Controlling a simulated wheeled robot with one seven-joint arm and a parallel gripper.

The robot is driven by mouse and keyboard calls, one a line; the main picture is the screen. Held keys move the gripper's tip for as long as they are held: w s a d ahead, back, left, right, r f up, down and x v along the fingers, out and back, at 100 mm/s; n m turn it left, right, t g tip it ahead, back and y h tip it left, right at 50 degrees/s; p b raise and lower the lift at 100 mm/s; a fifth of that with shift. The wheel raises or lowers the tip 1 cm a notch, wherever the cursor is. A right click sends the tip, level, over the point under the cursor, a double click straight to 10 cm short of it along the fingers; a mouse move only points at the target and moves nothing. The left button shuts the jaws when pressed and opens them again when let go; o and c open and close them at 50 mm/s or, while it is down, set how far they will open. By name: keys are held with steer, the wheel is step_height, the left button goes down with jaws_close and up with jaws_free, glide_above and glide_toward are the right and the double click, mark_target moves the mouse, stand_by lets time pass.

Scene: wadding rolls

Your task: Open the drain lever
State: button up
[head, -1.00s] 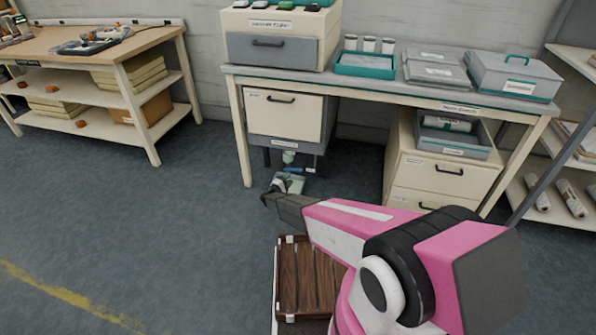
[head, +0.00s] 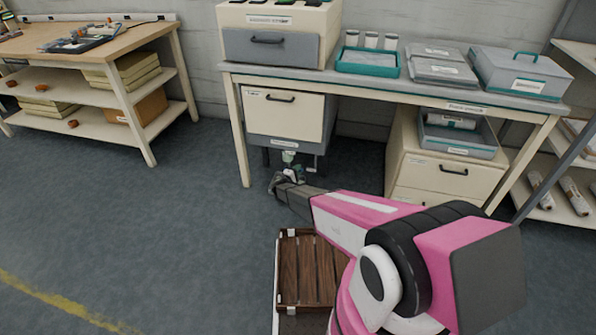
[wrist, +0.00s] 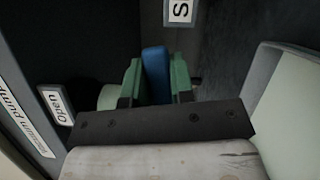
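The drain lever (wrist: 155,74) is a blue bar between the two green fingers of my gripper (wrist: 157,82) in the wrist view. The fingers lie against both its sides with no clear gap. Its end points toward a label starting with "S" (wrist: 180,11). A label reading "Open" (wrist: 55,104) is off to the left. In the head view my gripper (head: 287,178) is low in front of the grey unit (head: 285,154) under the bench; the lever cannot be made out there.
The bench (head: 400,88) stands over the unit, its left leg (head: 240,140) close to my gripper. A drawer cabinet (head: 440,178) stands to the right. A brown slatted crate (head: 305,270) is beside my arm. Open floor lies to the left.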

jaws_close()
steer(key=shift+a+r+n+t, duration=0.2)
steer(key=shift+r+n+t, duration=0.2)
steer(key=shift+n, duration=0.4)
steer(key=shift+a+r+n+t, duration=0.15)
steer(key=shift+r+n+t, duration=0.15)
steer(key=shift+r+n, duration=0.35)
steer(key=shift+w+a+r+n+t, duration=0.1)
steer(key=shift+a+r+n+t, duration=0.25)
steer(key=shift+n, duration=0.65)
steer(key=shift+w+a+r+n+t, duration=0.1)
steer(key=shift+a+r+n+t, duration=0.2)
steer(key=shift+n, duration=0.65)
steer(key=shift+d, duration=0.1)
steer(key=o, duration=0.7)
jaws_free()
steer(key=shift+o, duration=0.2)
